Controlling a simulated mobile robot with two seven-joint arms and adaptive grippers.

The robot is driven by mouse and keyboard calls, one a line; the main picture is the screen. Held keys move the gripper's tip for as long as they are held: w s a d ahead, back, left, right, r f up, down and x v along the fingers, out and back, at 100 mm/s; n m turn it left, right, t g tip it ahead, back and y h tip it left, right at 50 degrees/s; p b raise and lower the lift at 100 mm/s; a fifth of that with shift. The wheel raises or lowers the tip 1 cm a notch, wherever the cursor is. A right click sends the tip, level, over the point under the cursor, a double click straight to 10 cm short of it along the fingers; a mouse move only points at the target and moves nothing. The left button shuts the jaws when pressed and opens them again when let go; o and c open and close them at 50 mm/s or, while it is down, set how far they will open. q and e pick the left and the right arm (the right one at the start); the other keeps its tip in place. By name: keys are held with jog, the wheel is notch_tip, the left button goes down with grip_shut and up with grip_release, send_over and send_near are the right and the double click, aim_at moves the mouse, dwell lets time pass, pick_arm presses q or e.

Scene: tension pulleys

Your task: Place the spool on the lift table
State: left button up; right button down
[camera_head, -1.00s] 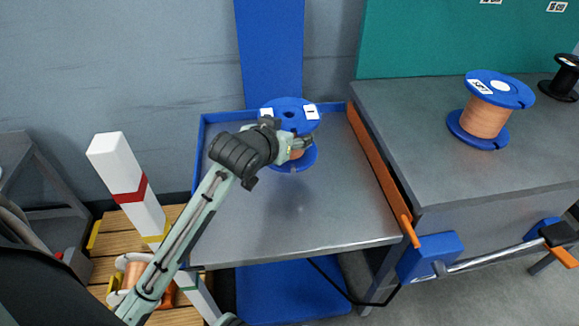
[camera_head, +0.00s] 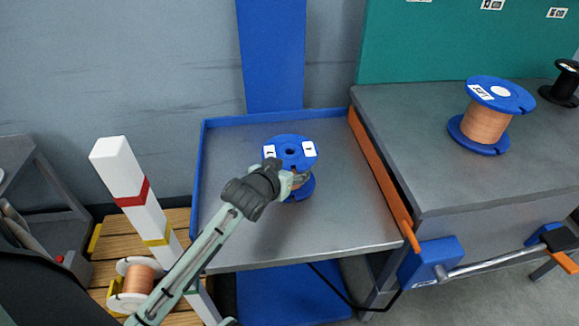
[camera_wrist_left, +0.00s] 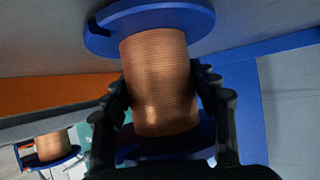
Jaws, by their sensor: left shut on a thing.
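The spool (camera_head: 291,150) has blue flanges, white labels on its top flange and copper wire. It is upright over the rear middle of the lift table (camera_head: 300,232), a grey top with a blue rim at the back and left. My left gripper (camera_head: 291,179) is shut on the spool's copper winding from the front left. In the left wrist view the spool's winding (camera_wrist_left: 160,80) sits between the two dark fingers. Its lower flange is at or just above the grey top; I cannot tell if it touches. My right gripper is out of view.
A grey bench (camera_head: 440,165) with an orange edge stands at the right, bearing another copper spool (camera_head: 487,122) and a black spool (camera_head: 563,84). A white post (camera_head: 130,185) with bands and a spool (camera_head: 138,280) on wooden slats are at the left. The table's front is clear.

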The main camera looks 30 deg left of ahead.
pick_arm(q)
jog(key=o, duration=1.7)
jog(key=shift+f, duration=0.1)
jog(key=shift+r, duration=0.2)
jog(key=v, duration=1.2)
jog(key=x, duration=1.1)
jog(key=shift+w+a+f, duration=0.1)
jog(key=shift+w+f, duration=0.3)
jog(key=shift+w, duration=0.05)
jog(key=shift+r, duration=0.1)
